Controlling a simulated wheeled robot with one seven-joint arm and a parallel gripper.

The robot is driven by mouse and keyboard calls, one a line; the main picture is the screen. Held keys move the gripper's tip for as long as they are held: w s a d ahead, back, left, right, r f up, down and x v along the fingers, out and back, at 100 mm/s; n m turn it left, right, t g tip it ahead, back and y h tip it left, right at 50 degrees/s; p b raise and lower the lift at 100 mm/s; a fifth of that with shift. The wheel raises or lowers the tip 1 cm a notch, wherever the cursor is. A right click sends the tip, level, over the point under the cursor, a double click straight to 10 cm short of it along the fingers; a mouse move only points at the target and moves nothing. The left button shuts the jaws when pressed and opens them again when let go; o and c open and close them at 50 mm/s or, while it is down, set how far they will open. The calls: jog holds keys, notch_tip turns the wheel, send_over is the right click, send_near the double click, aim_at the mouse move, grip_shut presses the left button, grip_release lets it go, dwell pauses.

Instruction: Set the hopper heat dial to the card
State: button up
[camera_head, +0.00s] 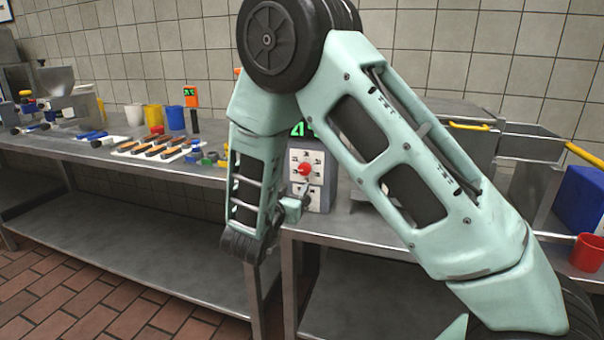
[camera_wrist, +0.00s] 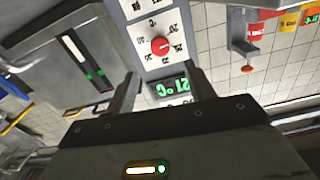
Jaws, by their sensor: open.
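The heat dial is a round red knob (camera_head: 304,169) on a white plate with printed marks, on the front of a grey box (camera_head: 316,200). A green-lit display (camera_head: 298,130) sits above the knob, partly hidden by my arm. In the wrist view the scene is upside down: the red knob (camera_wrist: 159,46) is ahead of the fingertips, and the display (camera_wrist: 168,88) shows between the fingers. My gripper (camera_head: 306,190) is open and empty, just in front of the plate; its fingers also show in the wrist view (camera_wrist: 164,76). They look apart from the knob. I cannot make out a card.
My arm covers the middle of the head view. On the left steel table (camera_head: 60,146) are cups, an orange device (camera_head: 191,95) and several handled tools.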

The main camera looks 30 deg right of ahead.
aim_at(304, 170)
jog(key=x, duration=0.9)
jog(key=shift+w+d, duration=0.3)
jog(key=c, duration=1)
